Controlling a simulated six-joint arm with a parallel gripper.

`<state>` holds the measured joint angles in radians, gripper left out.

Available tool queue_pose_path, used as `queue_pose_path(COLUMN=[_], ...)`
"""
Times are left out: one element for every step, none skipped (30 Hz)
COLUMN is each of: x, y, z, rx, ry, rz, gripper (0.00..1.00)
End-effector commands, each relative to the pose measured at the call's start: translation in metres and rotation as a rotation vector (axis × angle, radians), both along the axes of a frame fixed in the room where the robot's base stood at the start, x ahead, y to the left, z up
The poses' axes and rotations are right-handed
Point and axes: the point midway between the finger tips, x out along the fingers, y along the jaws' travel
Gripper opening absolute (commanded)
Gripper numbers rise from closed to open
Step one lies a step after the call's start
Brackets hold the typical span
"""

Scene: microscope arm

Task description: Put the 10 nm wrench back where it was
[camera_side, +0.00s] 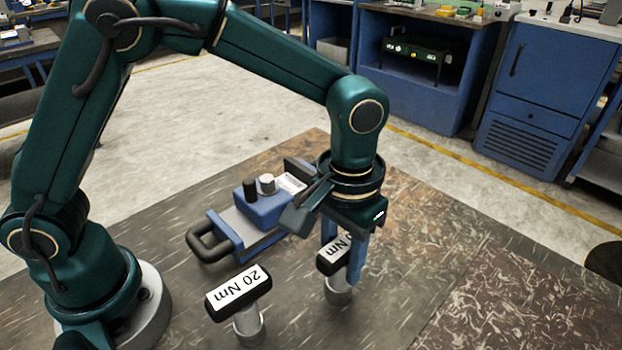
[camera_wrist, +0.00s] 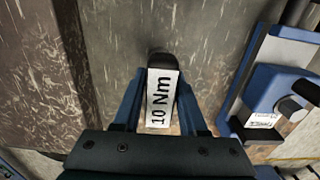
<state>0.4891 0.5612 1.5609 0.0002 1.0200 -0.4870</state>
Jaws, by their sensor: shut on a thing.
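The 10 Nm wrench (camera_wrist: 161,98) has a black T-shaped head with a white label. In the wrist view it sits between the two blue fingers of my gripper (camera_wrist: 160,108), which is shut on it. In the side view my gripper (camera_side: 345,258) points down over the wrench (camera_side: 330,257), whose label partly shows "Nm". Below its head is a grey metal cylinder (camera_side: 338,291) near the table surface; I cannot tell whether the wrench is fully seated in it. The 20 Nm wrench (camera_side: 238,293) stands upright in a similar grey holder (camera_side: 249,327) to the left.
A blue and grey device (camera_side: 262,212) with a black handle, a black knob and a light knob lies on the table behind the wrenches. The brown, scratched table (camera_side: 440,240) is clear to the right. Blue cabinets (camera_side: 530,100) stand far back.

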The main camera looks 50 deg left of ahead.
Motion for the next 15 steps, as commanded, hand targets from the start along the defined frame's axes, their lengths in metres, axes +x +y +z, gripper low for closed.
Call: queue_pose_path(x=[0.0004, 0.0004, 0.0004, 0.0004, 0.0003, 0.0003, 0.0003, 0.0003, 0.0003, 0.0003, 0.0002, 0.0002, 0.0002, 0.0003, 0.0002], y=[-0.0002, -0.0002, -0.0002, -0.0002, -0.0001, -0.0001, 0.0000, 0.0000, 0.0000, 0.0000, 0.0000, 0.0000, 0.0000, 0.0000, 0.0000], z=[0.0007, 0.0007, 0.0004, -0.0003, -0.0011, -0.0024, -0.0023, -0.0022, -0.0021, -0.0021, -0.0021, -0.0020, -0.0020, -0.0020, -0.0020], rx=[-0.001, -0.001, -0.001, -0.001, -0.001, -0.001, 0.000, 0.000, 0.000, 0.000, 0.000, 0.000, 0.000, 0.000, 0.000], ry=[-0.002, -0.002, -0.002, -0.001, -0.001, -0.001, -0.001, -0.001, -0.001, -0.001, -0.001, -0.001, -0.001, -0.001, -0.001], rz=[0.000, 0.000, 0.000, 0.000, 0.000, 0.000, 0.000, 0.000, 0.000, 0.000, 0.000, 0.000, 0.000, 0.000, 0.000], gripper=[0.00, 0.00, 0.00, 0.00, 0.00, 0.00, 0.53, 0.64, 0.71, 0.71, 0.71, 0.71, 0.71, 0.71, 0.71])
